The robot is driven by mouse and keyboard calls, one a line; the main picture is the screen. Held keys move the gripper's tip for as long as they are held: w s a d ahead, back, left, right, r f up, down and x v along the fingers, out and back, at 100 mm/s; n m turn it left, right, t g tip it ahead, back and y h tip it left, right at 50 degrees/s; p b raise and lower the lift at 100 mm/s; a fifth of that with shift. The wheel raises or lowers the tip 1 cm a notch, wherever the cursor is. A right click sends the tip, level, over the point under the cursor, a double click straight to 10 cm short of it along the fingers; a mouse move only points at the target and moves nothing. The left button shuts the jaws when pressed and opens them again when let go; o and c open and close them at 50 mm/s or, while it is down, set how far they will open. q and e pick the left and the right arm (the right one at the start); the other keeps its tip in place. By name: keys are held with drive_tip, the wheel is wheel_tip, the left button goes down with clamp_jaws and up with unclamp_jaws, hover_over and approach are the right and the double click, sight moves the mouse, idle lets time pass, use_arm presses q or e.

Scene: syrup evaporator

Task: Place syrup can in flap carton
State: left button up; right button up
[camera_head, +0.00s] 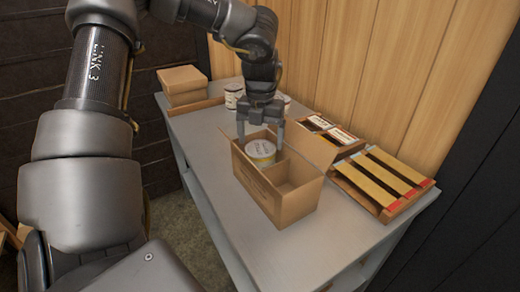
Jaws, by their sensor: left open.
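The flap carton (282,208) is an open brown cardboard box on the grey table, with a flap raised on its far right side. A divider splits its inside. A white and yellow syrup can (260,151) sits upright in the carton's far left compartment, its top near the rim. The near compartment looks empty. My left gripper (261,144) is right above the can, pointing down, its fingers spread to either side. Whether the fingers touch the can is hard to tell. More pale cans (233,97) stand behind the gripper, partly hidden. My right gripper is not in view.
The grey table (335,240) has free room at its near end. Stacked cardboard boxes (183,82) stand at the far left. A wooden rack (381,184) with red-ended strips and a tray of labelled packs (328,130) lie along the wooden wall.

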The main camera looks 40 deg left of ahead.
use_arm(q)
wheel_tip(320, 180, up, 5)
drive_tip(key=shift+r, duration=0.75)
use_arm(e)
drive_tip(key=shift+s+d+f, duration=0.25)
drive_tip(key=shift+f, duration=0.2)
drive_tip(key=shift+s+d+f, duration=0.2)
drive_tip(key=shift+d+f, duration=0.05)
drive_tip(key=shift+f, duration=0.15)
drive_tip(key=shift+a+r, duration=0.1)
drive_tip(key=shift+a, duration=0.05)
